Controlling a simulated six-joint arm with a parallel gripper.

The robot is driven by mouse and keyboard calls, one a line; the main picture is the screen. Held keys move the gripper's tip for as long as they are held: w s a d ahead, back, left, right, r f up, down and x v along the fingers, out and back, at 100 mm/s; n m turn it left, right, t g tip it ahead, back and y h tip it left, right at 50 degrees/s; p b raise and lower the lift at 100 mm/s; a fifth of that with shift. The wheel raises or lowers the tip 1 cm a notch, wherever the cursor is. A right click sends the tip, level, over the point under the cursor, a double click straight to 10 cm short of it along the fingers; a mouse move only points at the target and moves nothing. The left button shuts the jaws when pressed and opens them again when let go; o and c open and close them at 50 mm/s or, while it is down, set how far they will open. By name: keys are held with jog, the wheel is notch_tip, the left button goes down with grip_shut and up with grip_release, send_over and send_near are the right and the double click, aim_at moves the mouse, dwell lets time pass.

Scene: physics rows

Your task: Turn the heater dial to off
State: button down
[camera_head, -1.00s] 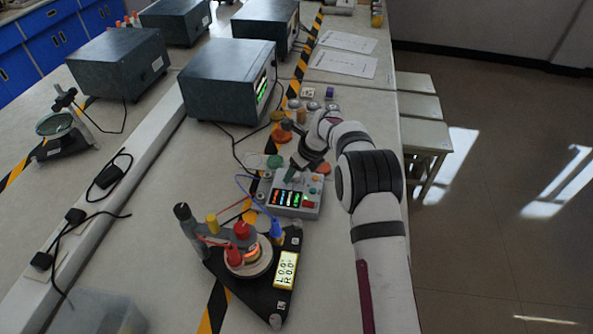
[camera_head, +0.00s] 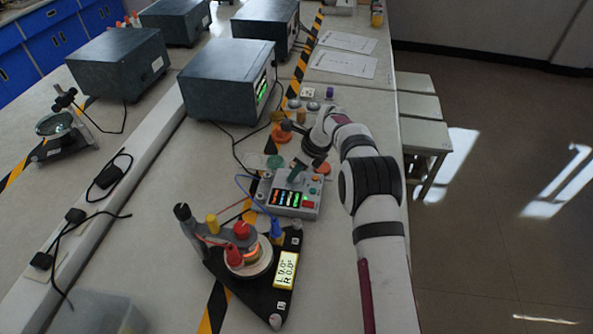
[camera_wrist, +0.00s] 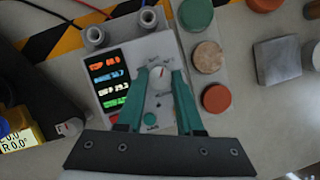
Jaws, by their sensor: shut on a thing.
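The heater control box (camera_head: 292,210) is a grey unit on the bench with a lit screen of coloured readouts, which also shows in the wrist view (camera_wrist: 109,78). Its white dial (camera_wrist: 161,79) bears a red pointer mark, pointing roughly up in the wrist view. My gripper (camera_wrist: 160,78) has green fingers, one on each side of the dial, and is shut on it. In the head view my gripper (camera_head: 295,175) comes down on the box's top from the back right, and the dial is hidden there.
A black triangular apparatus (camera_head: 262,292) with coloured posts stands just in front of the box. Green, tan and red round pieces (camera_wrist: 208,57) lie beside the box. A dark instrument case (camera_head: 228,80) stands behind. Red and blue wires run near the box's left side.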

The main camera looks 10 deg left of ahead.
jog(key=n, duration=0.1)
jog(key=n+g, duration=0.1)
jog(key=n, duration=0.2)
jog(key=shift+w+n+g, duration=0.25)
jog(key=shift+n+g, duration=0.05)
jog(key=shift+n, duration=0.3)
jog(key=shift+s, duration=0.1)
jog(key=c, duration=0.5)
grip_release()
jog(key=shift+c, duration=0.2)
